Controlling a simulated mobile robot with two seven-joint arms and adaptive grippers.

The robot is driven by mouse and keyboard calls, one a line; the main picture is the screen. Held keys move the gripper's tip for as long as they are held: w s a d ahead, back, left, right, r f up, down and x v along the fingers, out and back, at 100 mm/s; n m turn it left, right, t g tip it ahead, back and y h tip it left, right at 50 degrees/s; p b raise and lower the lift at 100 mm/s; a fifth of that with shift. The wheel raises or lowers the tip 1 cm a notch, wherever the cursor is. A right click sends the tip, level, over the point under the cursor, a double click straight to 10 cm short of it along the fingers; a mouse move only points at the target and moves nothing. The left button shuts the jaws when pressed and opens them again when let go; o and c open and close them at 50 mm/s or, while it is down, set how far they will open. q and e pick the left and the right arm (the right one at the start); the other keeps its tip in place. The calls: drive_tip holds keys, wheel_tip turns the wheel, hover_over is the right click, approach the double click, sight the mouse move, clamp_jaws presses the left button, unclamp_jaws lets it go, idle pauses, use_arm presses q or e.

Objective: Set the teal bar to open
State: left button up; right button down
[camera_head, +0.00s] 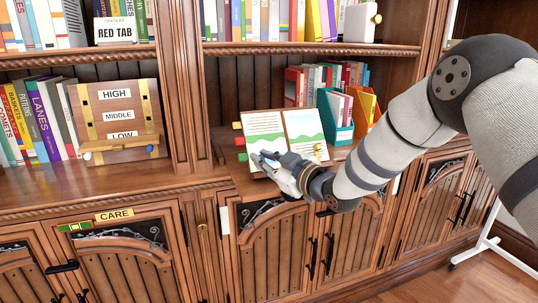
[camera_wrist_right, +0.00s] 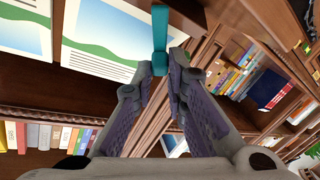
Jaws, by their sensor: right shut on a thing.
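The teal bar (camera_wrist_right: 160,30) stands upright in the right wrist view, beside the open picture book. Its lower end is between the fingertips of my right gripper (camera_wrist_right: 161,66), which is shut on it. In the head view my right gripper (camera_head: 262,160) is at the lower left of the open book (camera_head: 266,128), and I cannot make out the bar there. My left gripper is not in view.
A wooden HIGH/MIDDLE/LOW panel (camera_head: 117,119) is on the left shelf. Cabinet doors lie below.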

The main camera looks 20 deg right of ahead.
drive_tip(key=n, duration=0.1)
drive_tip(key=n+g+y, duration=0.1)
drive_tip(key=n, duration=0.1)
drive_tip(key=shift+s+a+g+p, duration=0.15)
drive_tip(key=shift+a+g+p, duration=0.15)
drive_tip(key=n, duration=0.1)
drive_tip(key=n+g, duration=0.1)
drive_tip(key=n+y, duration=0.1)
drive_tip(key=shift+s+a+f+n+g, duration=0.2)
drive_tip(key=shift+a+f+n+g, duration=0.1)
drive_tip(key=shift+f+g, duration=0.1)
drive_tip(key=n, duration=0.1)
drive_tip(key=n+g, duration=0.1)
drive_tip(key=f+n+g, duration=0.1)
drive_tip(key=shift+s+a+p, duration=0.1)
drive_tip(key=shift+s+p, duration=0.2)
drive_tip(key=shift+p, duration=0.05)
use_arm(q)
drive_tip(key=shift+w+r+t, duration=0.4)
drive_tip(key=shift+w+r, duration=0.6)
use_arm(e)
drive_tip(key=shift+s+f+n+g, duration=0.1)
drive_tip(key=shift+f+n+g, duration=0.2)
drive_tip(key=shift+n, duration=0.35)
drive_tip(key=shift+s+f+n+g, duration=0.1)
drive_tip(key=shift+n+g, duration=0.3)
drive_tip(key=shift+n, duration=0.25)
drive_tip(key=c, duration=1.6)
unclamp_jaws()
